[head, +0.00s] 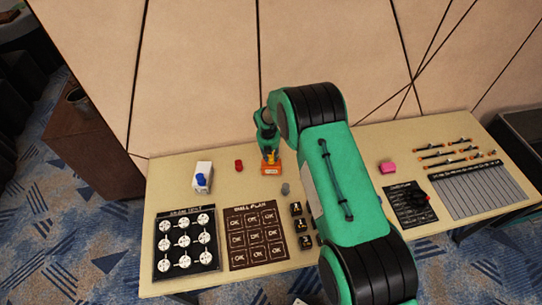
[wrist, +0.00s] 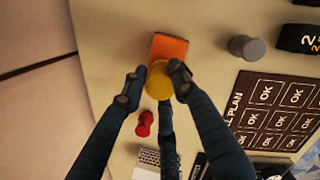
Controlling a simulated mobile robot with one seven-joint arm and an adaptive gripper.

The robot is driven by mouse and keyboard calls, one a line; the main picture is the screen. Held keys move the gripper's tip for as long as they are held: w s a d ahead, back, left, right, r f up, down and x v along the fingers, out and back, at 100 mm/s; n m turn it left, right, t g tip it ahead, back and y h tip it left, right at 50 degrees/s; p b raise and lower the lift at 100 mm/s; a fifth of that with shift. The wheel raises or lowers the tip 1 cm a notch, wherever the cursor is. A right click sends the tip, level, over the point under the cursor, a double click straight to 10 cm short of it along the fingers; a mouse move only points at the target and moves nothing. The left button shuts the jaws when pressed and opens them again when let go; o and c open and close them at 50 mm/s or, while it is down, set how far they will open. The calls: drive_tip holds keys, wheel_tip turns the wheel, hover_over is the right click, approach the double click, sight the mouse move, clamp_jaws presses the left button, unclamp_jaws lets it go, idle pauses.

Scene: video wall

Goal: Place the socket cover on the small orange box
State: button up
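A yellow round piece, which I take for the socket cover (wrist: 160,82), sits between my gripper's fingers (wrist: 159,76) in the wrist view. The fingers close around it from both sides, with a third finger below it. The small orange box (wrist: 170,46) lies just past the yellow piece, which overlaps its near edge in this view. In the head view the orange box (head: 271,169) stands on the table, with my gripper (head: 269,153) right over it. Whether the yellow piece touches the box is hard to tell.
A red piece (head: 239,164) and a white box with a blue top (head: 203,178) stand left of the orange box. A grey cylinder (head: 285,188) stands near on the right, and a pink block (head: 388,168) farther right. Printed boards cover the table's front.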

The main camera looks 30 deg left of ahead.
sight(269, 157)
drive_tip(key=o, duration=0.3)
drive_tip(key=shift+r, duration=0.1)
drive_tip(key=r, duration=0.4)
drive_tip(key=s+r, duration=0.1)
drive_tip(key=r, duration=0.7)
drive_tip(key=shift+s+b, duration=0.35)
drive_tip(key=shift+b, duration=0.05)
idle(0.7)
